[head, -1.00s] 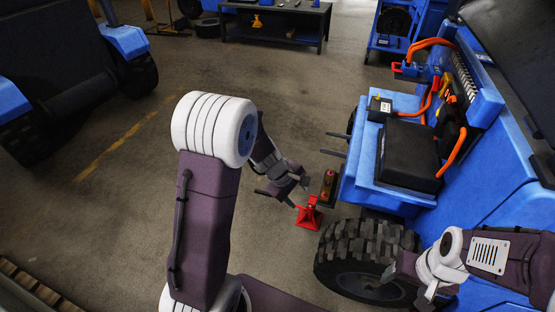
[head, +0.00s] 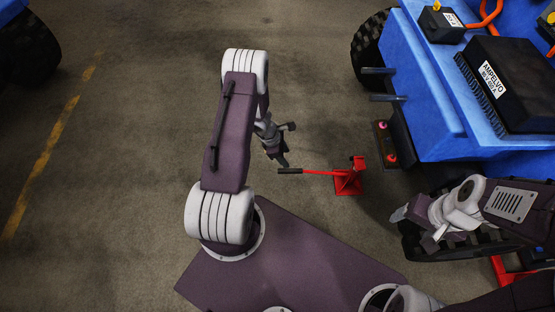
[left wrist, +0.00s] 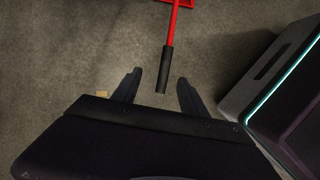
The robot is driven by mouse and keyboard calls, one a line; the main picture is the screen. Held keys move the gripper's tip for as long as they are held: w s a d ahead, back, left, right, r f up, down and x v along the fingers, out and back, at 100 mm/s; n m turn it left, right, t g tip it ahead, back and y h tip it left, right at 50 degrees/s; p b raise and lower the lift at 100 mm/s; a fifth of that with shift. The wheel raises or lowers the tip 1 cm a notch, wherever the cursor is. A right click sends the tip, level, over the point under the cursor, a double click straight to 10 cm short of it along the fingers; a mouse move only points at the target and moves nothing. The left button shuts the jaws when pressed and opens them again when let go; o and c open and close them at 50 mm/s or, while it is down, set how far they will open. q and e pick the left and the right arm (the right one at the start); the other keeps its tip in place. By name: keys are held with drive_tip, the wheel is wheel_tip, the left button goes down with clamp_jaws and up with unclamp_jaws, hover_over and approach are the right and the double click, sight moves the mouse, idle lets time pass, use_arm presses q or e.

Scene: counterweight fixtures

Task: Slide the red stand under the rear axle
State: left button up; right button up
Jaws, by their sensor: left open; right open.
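The red stand (head: 347,181) is on the floor, left of the blue vehicle (head: 440,100) and apart from it. Its red handle points left and ends in a black grip (head: 290,171). My left gripper (head: 287,145) is open and empty just beyond the black grip. In the left wrist view the grip (left wrist: 165,70) lies between the open fingertips of the left gripper (left wrist: 159,77), with the stand's red base at the top edge. My right gripper (head: 414,230) is open and empty in front of the near wheel (head: 460,248). The rear axle is hidden.
Another red part (head: 508,270) shows at the lower right by the near wheel. Dark prongs (head: 385,98) and a plate with red lamps (head: 384,143) stick out from the vehicle's end.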

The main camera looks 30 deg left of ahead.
sight(287, 170)
use_arm(q)
drive_tip(key=f, duration=0.1)
drive_tip(key=s+f+b, duration=0.1)
drive_tip(key=f, duration=0.1)
drive_tip(key=shift+s+a+f, duration=0.1)
drive_tip(key=shift+s, duration=0.2)
drive_tip(key=shift+a+n, duration=0.15)
drive_tip(key=shift+n, duration=0.15)
use_arm(e)
drive_tip(key=shift+d+f, duration=0.2)
drive_tip(key=shift+f, duration=0.9)
drive_tip(key=shift+f, duration=0.1)
use_arm(q)
drive_tip(key=b+x, duration=0.7)
drive_tip(key=x, duration=0.2)
drive_tip(key=shift+s+b, duration=0.1)
drive_tip(key=shift+b, duration=0.25)
use_arm(e)
wheel_tip(287, 170, down, 7)
drive_tip(key=shift+f, duration=0.15)
use_arm(q)
clamp_jaws()
